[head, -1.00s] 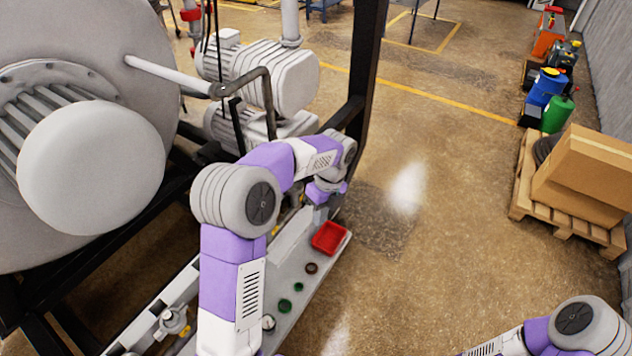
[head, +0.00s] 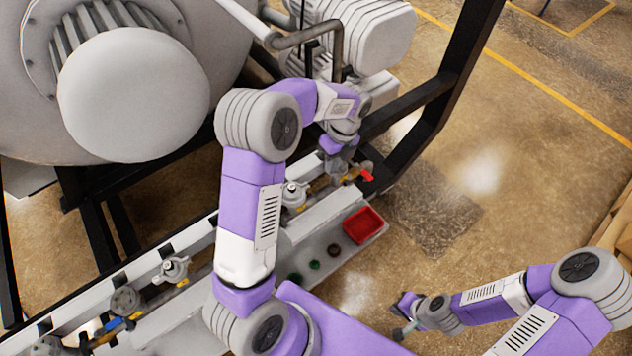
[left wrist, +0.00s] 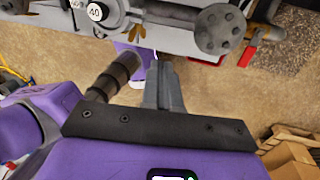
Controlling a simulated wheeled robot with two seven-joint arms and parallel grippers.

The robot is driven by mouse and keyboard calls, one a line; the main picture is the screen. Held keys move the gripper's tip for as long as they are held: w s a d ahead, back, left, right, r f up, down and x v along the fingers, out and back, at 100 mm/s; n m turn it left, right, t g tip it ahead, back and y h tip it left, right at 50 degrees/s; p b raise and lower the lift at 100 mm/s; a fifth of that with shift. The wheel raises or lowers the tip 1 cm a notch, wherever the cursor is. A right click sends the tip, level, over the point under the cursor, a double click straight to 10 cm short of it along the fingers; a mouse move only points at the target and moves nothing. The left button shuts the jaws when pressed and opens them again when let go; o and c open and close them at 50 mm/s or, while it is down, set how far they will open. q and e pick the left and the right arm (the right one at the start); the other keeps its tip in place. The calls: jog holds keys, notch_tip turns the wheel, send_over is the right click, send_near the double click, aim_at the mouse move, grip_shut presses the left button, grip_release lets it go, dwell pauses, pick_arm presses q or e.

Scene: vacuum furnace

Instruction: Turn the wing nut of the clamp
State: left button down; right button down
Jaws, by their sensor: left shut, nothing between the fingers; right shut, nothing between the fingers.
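Several pipe fittings with brass-coloured parts sit along the pipe line, one of them a fitting (head: 297,195) beside my left arm. I cannot tell which belongs to the task's clamp. My left gripper (left wrist: 164,68) is shut and empty, its fingertips just below the pipe in that view, without clear contact. In the head view its fingers are mostly hidden by my wrist. My right gripper (head: 398,333) is shut and empty, low over the floor.
A red-handled valve (head: 366,175) is near my left wrist. A black frame post (head: 462,60) stands behind. Open floor lies to the right.

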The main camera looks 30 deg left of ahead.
aim_at(311, 192)
pick_arm(q)
jog(key=s+a+f, duration=0.2)
jog(key=s+f, duration=0.2)
jog(key=f, duration=0.2)
jog(key=shift+a+f, duration=0.15)
jog(key=shift+f, duration=0.05)
